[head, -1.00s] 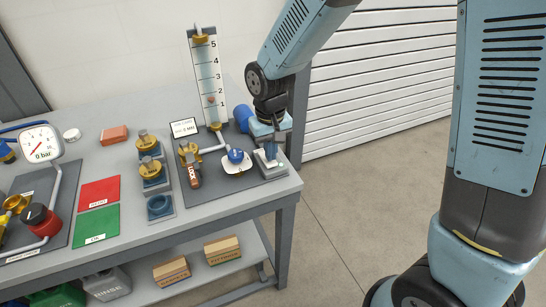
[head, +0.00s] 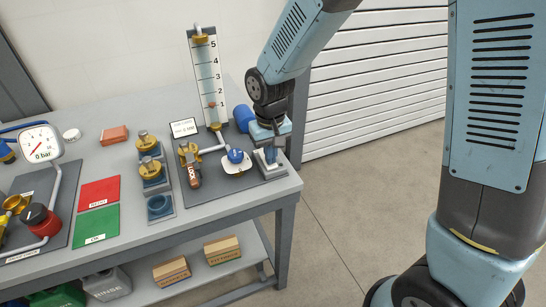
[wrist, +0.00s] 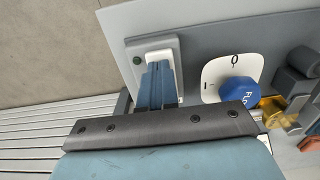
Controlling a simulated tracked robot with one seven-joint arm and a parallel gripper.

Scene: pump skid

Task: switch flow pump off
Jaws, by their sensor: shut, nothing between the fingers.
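The flow pump switch box (head: 273,171) is a small pale box at the right front corner of the bench panel. In the wrist view, the white switch box (wrist: 148,52) has a dark green lamp (wrist: 137,60) on its left side. My gripper (head: 270,158) is shut and points down at the box. In the wrist view its blue fingers (wrist: 157,85) overlap the middle of the box and hide the switch itself. I cannot tell whether they touch it. The flow tube (head: 208,75) stands behind, with its red float (head: 212,104) near the 1 mark.
A blue knob (head: 235,156) on a white dial plate (wrist: 214,77) is close beside the switch box. A brass valve with a tagged handle (head: 193,176) is further left. A blue cylinder (head: 244,117) stands behind my gripper. The bench's right edge is near.

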